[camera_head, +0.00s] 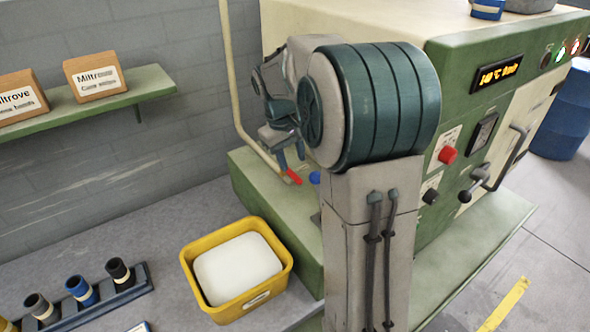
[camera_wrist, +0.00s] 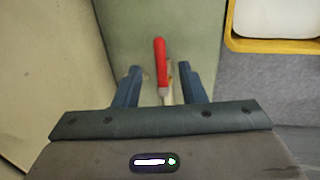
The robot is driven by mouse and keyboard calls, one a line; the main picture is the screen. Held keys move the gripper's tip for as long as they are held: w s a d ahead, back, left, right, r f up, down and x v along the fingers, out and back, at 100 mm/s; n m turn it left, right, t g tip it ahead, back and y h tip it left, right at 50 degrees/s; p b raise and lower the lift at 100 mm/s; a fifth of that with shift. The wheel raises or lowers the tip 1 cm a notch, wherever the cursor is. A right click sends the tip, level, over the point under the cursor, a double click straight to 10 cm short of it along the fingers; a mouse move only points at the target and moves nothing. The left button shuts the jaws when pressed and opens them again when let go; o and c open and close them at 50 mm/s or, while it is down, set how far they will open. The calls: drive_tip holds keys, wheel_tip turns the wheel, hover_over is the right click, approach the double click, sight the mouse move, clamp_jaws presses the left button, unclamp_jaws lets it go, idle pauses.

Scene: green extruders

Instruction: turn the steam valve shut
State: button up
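The steam valve shows as a red lever (camera_head: 292,177) at the lower end of a cream pipe (camera_head: 233,80), low beside the green machine. In the wrist view the red lever (camera_wrist: 160,62) lies lengthwise in the gap between my fingers, its tip beyond them. My gripper (camera_head: 292,160) points down right at the lever. In the wrist view my gripper (camera_wrist: 158,72) is open, one blue-grey finger on each side, with nothing held. Whether the fingertips are level with the lever or just above it, I cannot tell. The valve body is mostly hidden.
A yellow bin (camera_head: 281,273) with a white block stands on the grey surface, left of the machine's green base (camera_head: 253,190). A rack (camera_head: 133,290) of tool holders is at lower left. A green shelf (camera_head: 150,84) carries boxes. My arm hides part of the machine front.

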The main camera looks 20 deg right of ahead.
sight(296, 177)
drive_tip(key=f, duration=0.2)
drive_tip(key=d+f, duration=0.1)
drive_tip(key=f, duration=0.2)
drive_tip(key=shift+w+f+p, duration=0.1)
drive_tip(key=shift+f+p, duration=0.2)
clamp_jaws()
